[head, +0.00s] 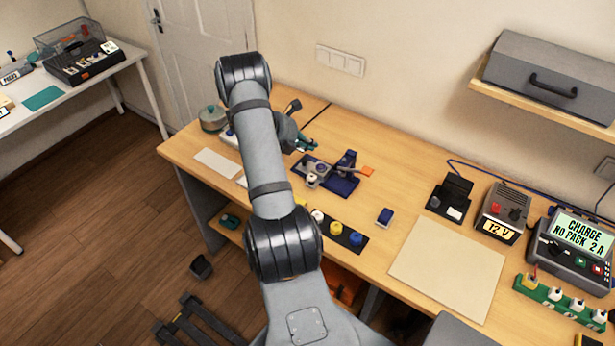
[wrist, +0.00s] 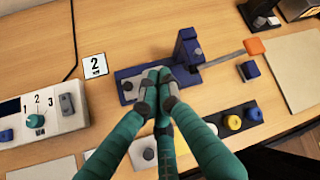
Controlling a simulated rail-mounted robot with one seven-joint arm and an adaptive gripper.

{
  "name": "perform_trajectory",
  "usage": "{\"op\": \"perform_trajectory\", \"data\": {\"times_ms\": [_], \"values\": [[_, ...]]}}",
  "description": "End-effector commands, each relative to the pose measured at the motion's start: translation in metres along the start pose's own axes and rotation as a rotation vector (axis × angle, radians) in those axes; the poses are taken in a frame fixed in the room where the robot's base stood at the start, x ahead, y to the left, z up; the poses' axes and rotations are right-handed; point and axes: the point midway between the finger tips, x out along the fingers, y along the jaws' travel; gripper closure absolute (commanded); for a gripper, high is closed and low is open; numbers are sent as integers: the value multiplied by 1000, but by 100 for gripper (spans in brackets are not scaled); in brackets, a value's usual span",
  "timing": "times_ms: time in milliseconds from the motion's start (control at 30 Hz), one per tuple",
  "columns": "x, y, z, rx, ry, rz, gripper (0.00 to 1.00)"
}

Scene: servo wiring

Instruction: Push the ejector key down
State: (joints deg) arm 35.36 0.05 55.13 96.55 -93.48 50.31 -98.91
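A blue fixture (head: 345,184) stands on the wooden bench with a lever that ends in an orange paddle (head: 367,171). The fixture (wrist: 188,50) and paddle (wrist: 254,46) also show in the wrist view. I cannot tell for sure which part is the ejector key; small grey parts sit on the fixture's base. In the head view my gripper (head: 306,144) is partly behind my arm. Contact cannot be told.
A white box with a numbered knob (wrist: 37,121) stands left of the fixture, beside a card marked 2 (wrist: 95,66). A dark strip with coloured caps (wrist: 242,118) lies in front. A beige mat (head: 448,262) lies right, near a power supply (head: 503,207).

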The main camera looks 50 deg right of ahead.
Motion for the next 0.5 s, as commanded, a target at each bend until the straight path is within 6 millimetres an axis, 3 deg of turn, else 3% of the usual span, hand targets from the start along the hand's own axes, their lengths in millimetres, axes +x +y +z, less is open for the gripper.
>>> {"op": "perform_trajectory", "data": {"times_ms": [267, 500], "values": [[5, 4, -4, 0, 0, 0, 100], [23, 17, -17, -1, 0, 0, 100]]}}
